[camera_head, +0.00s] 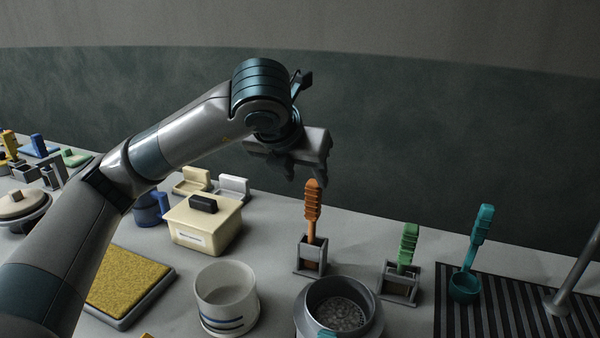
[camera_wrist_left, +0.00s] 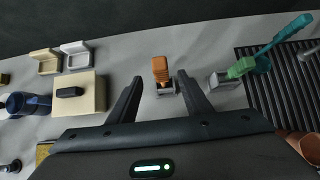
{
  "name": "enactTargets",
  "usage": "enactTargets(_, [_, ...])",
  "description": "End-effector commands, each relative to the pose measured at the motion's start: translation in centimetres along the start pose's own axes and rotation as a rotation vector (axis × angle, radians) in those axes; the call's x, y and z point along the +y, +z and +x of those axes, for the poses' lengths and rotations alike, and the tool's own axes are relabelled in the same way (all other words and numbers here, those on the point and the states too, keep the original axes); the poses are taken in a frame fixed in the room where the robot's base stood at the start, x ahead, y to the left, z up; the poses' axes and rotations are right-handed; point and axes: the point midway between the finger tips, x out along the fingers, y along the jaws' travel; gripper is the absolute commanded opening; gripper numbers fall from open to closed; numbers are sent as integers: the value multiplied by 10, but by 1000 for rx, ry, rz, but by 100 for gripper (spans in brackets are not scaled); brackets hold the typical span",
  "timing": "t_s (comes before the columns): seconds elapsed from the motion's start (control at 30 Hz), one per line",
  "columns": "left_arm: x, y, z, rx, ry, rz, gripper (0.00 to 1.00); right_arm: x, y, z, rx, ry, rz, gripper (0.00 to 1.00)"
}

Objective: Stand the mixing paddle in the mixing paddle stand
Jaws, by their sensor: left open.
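An orange-handled tool (camera_head: 312,205), which looks like the mixing paddle, stands upright in a small grey stand (camera_head: 310,254). Its lower end is hidden inside the stand. My left gripper (camera_head: 304,178) is open and empty, just above the top of the orange handle. In the left wrist view, the orange handle (camera_wrist_left: 160,69) shows between and beyond the two open fingers, apart from them. A green-handled tool (camera_head: 408,244) stands in a similar grey stand (camera_head: 400,284) to the right. My right gripper is not in view.
A grey pot of granules (camera_head: 345,316) and a white cup (camera_head: 225,297) stand in front. A cream lidded box (camera_head: 203,228) and a yellow pad (camera_head: 126,284) are at left. A teal ladle (camera_head: 481,238) is on the ribbed black mat (camera_head: 505,306) at right.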

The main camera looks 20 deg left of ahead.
Motion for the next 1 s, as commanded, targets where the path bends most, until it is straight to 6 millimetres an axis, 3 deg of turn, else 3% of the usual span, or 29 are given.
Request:
enactTargets(0.03, [0,-6,5,-1,-1,0,45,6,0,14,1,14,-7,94])
enactTargets(0.53, [0,-6,-10,0,0,0,45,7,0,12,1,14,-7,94])
enactTargets(1.0, [0,-6,-12,0,1,0,45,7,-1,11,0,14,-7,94])
